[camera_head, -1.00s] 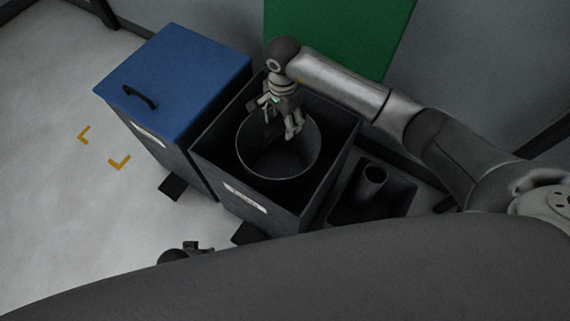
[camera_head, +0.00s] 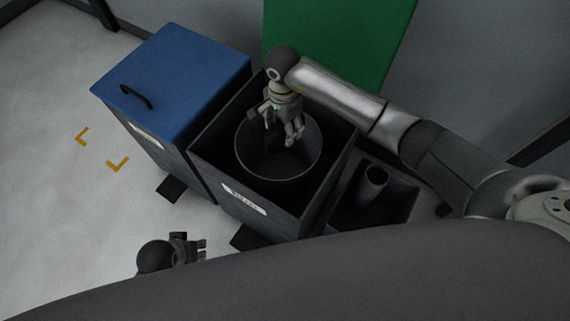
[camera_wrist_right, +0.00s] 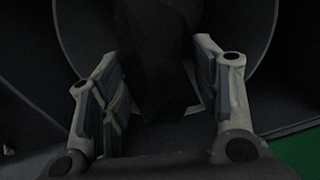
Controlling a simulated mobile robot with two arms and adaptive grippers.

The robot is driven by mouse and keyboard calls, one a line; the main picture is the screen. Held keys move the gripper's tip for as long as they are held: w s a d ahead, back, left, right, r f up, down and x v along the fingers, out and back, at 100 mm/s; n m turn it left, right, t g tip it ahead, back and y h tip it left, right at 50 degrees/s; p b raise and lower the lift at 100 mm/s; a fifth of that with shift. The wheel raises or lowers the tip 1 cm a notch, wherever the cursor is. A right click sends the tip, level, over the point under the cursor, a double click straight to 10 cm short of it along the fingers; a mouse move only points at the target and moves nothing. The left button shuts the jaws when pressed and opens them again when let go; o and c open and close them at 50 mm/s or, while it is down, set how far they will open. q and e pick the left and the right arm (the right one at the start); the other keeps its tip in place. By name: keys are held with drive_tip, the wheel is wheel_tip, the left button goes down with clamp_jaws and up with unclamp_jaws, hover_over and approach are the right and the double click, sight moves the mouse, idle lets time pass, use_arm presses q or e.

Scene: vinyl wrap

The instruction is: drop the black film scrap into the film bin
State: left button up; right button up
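The black film scrap (camera_wrist_right: 155,55) shows in the right wrist view as a dark, crumpled shape that fills the gap between the fingers. In the head view the scrap is hard to make out against the dark. I take the open dark box (camera_head: 209,160) with a white label and a round grey liner (camera_head: 280,183) to be the film bin. My left gripper (camera_head: 202,249) is open and empty, low in front of the bins.
A bin with a closed blue lid (camera_head: 178,75) and black handle stands left of the open one. A dark tray (camera_head: 395,208) with a tube (camera_head: 371,182) is at its right. A green panel (camera_head: 340,35) stands behind. The floor at left is clear.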

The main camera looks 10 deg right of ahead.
drive_tip(key=o, duration=0.4)
drive_tip(key=shift+r, duration=0.1)
wheel_tip(320, 180, up, 12)
idle(0.4)
idle(0.4)
